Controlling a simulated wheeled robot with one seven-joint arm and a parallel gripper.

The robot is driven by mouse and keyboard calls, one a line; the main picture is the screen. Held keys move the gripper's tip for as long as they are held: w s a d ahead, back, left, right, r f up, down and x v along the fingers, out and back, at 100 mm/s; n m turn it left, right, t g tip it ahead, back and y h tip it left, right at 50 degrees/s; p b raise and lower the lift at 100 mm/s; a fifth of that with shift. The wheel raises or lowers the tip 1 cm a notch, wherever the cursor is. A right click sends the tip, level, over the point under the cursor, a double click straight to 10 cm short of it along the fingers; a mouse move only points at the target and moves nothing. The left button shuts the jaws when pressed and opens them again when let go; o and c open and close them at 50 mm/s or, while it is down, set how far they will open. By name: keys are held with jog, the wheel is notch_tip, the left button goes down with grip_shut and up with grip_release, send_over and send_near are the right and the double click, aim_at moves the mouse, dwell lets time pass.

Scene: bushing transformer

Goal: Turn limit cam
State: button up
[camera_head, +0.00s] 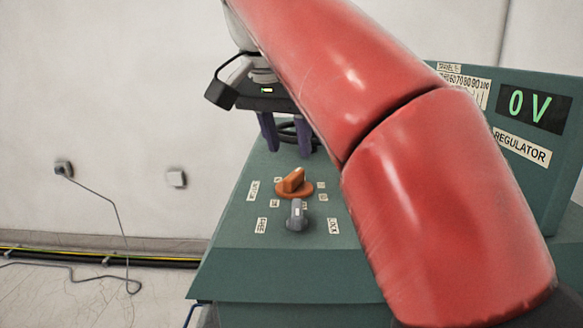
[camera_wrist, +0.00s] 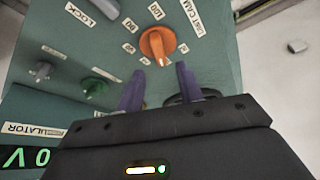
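The orange rotary knob (camera_head: 294,184) sits on the sloped top of the green console. It also shows in the wrist view (camera_wrist: 157,45), with a partly cut-off label ending in "CAM" (camera_wrist: 190,16) beside it. My gripper (camera_head: 286,135) is above and behind the knob in the head view, pointing down, with two purple fingers apart and nothing between them. In the wrist view my gripper (camera_wrist: 160,84) has its fingertips just below the knob, one to each side, not around it. Whether the fingertips touch the panel is unclear.
A grey knob (camera_head: 297,215) stands close in front of the orange one. The wrist view also shows another grey knob (camera_wrist: 42,70) and a green knob (camera_wrist: 95,86). A black ring-like part (camera_wrist: 182,98) lies behind the fingers. The display (camera_head: 534,105) reads 0 V.

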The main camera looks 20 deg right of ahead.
aim_at(295, 172)
jog(key=b+x, duration=0.1)
jog(key=x, duration=0.5)
jog(key=shift+d, duration=0.1)
jog(key=shift+r, duration=0.1)
grip_shut()
